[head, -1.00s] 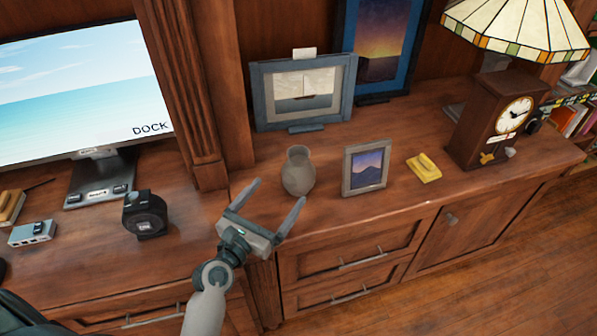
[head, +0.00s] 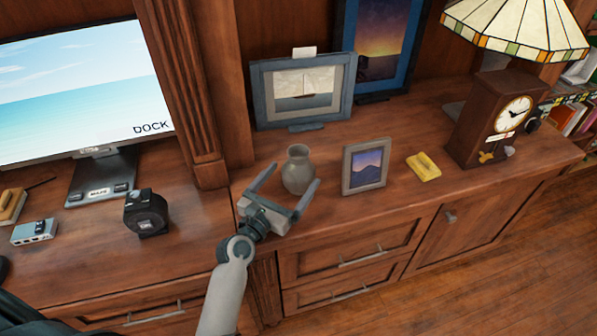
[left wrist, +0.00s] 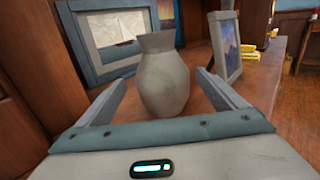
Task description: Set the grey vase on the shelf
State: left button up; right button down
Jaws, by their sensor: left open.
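The grey vase (head: 298,170) stands upright on the wooden cabinet top (head: 400,205), left of the small framed mountain picture. My left gripper (head: 291,179) is open, with one finger on each side of the vase in the head view. In the left wrist view, the vase (left wrist: 164,76) appears upright between the two open fingers (left wrist: 166,88). I cannot tell whether either finger touches it. My right gripper is not in view. I cannot tell which shelf is the task's; a bookshelf (head: 579,100) shows at the far right edge.
The small mountain picture (head: 366,168) stands close to the right of the vase. A sailboat picture (head: 302,90) is behind it. A yellow object (head: 423,167), a clock (head: 497,118) and a lamp (head: 515,28) are farther right. A black device (head: 146,213) is left.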

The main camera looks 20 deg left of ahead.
pick_arm(q)
jog(key=w, duration=0.1)
jog(key=w+d, duration=0.1)
jog(key=w, duration=0.1)
jog(key=shift+f, duration=0.2)
jog(key=shift+w, duration=0.35)
jog(key=shift+c, duration=0.3)
jog(key=c, duration=1.5)
jog(key=shift+r, duration=0.1)
